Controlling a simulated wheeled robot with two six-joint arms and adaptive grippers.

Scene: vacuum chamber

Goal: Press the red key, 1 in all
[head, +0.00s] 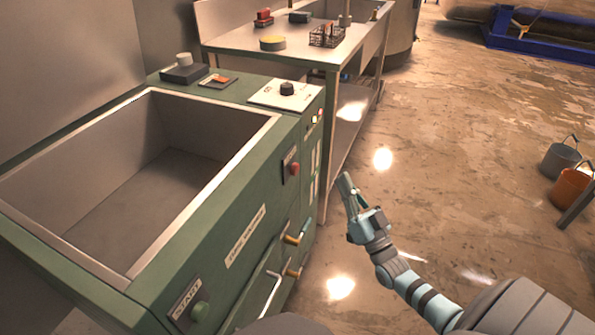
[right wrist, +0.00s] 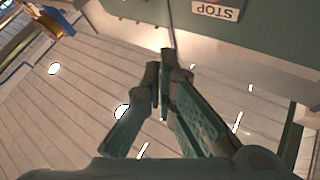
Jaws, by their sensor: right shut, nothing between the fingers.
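The red key (head: 294,168) sticks out from the front panel of a green machine (head: 240,222), near its right end. A small label plate is beside it. In the right wrist view a plate reading STOP (right wrist: 215,11) shows at the top on the green panel, but the key itself does not show there. My right gripper (head: 346,181) is shut and empty, to the right of the red key and apart from it, over the floor. Its closed fingers also show in the right wrist view (right wrist: 160,68). My left gripper is not in view.
A green START button (head: 200,311) and brass-coloured handles (head: 291,240) stick out of the same front. A red-orange switch (head: 220,79) and a black knob (head: 287,89) are on top. A steel table (head: 318,59) stands behind. Buckets (head: 571,187) stand far right; the floor between is clear.

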